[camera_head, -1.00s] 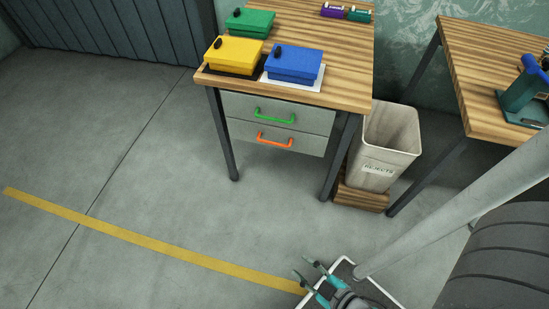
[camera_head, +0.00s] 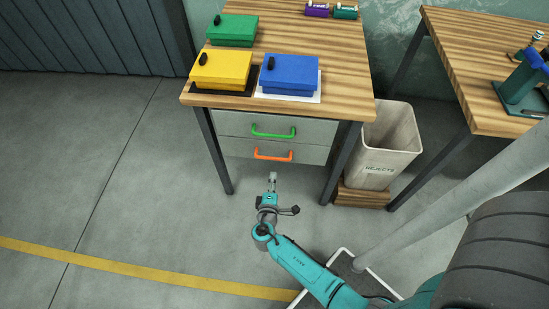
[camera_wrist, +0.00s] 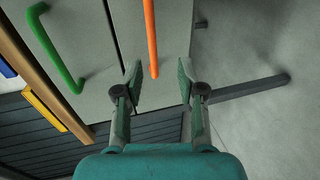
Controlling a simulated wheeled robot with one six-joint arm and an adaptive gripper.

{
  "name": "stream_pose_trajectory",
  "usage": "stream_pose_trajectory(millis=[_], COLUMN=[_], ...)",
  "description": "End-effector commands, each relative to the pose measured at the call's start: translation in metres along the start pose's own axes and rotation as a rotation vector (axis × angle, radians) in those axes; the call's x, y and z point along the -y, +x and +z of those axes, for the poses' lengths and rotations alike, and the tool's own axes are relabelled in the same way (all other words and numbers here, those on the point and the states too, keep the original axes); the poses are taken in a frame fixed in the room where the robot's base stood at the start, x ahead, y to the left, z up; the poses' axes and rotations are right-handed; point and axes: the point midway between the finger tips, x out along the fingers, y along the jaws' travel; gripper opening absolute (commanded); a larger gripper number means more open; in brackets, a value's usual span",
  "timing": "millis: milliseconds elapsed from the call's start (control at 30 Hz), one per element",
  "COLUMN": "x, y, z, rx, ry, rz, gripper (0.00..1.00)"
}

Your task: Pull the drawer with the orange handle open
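The orange handle (camera_head: 273,154) is on the lower drawer (camera_head: 235,147) under the wooden table. The drawer front looks flush with the one above. In the wrist view the orange handle (camera_wrist: 151,38) stands ahead of my gripper (camera_wrist: 157,80), between the lines of its two fingers. The fingers are apart with nothing between them except possibly the handle's near end; the exact depth is unclear. In the head view my gripper (camera_head: 272,178) is just below and in front of the orange handle. The upper drawer has a green handle (camera_head: 273,132), also seen in the wrist view (camera_wrist: 55,50).
Green (camera_head: 233,31), yellow (camera_head: 221,70) and blue (camera_head: 290,75) boxes stand on the table. A rejects bin (camera_head: 388,145) is right of the table. Table legs (camera_head: 215,150) flank the drawers. The floor in front is clear.

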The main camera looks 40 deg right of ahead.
Motion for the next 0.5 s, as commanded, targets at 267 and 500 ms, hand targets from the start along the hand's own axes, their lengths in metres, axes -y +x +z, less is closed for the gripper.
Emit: stream_pose_trajectory(millis=[267,500], x=[-0.01,-0.012], y=[0.02,0.061], z=[-0.007,-0.005], rx=[0.021,0.023], ry=[-0.017,-0.015], rz=[0.039,0.037], gripper=[0.39,0.39])
